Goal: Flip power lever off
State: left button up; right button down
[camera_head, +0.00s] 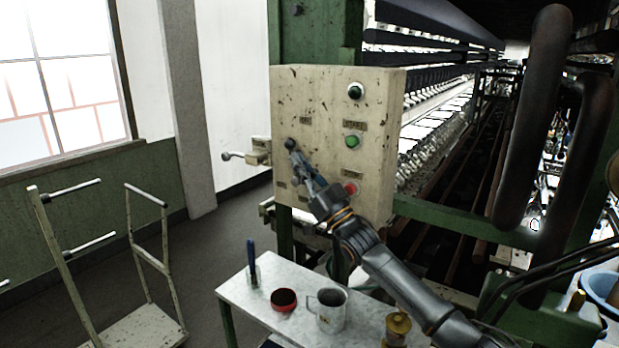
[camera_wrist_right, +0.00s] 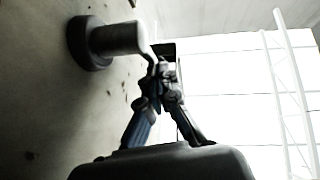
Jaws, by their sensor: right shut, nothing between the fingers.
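The cream control panel (camera_head: 315,85) stands upright at the front of the machine. A small grey lever (camera_head: 291,144) shows on its left part, just above my right gripper (camera_head: 299,168). In the right wrist view a round dark base with a grey cylinder (camera_wrist_right: 122,38) sticks out from the panel, and a thin bent lever arm comes off its end. My right gripper (camera_wrist_right: 160,72) is shut and empty, its fingertips right at this lever arm. I cannot tell whether they touch. The arm hides part of the panel's lower half. My left gripper is in neither view.
The panel carries a dark button (camera_head: 355,91), a green button (camera_head: 351,141) and a red button (camera_head: 351,188). A metal cart (camera_head: 150,325) stands at left.

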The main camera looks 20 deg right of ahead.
jog(key=shift+w+a+r+g, duration=0.2)
jog(key=shift+w+g, duration=0.1)
jog(key=shift+g, duration=0.2)
jog(key=shift+w+a+f+g, duration=0.15)
jog(key=shift+w+f+g, duration=0.05)
jog(key=shift+w+g, duration=0.1)
jog(key=shift+w+a, duration=0.25)
jog(key=shift+w, duration=0.3)
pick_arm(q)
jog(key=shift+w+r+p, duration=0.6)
pick_arm(e)
jog(key=shift+w+a+f+n+g+h, duration=0.1)
jog(key=shift+w+a+n+g+h, duration=0.35)
jog(key=shift+g+h, duration=0.15)
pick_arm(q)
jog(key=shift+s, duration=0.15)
pick_arm(e)
jog(key=shift+w, duration=0.1)
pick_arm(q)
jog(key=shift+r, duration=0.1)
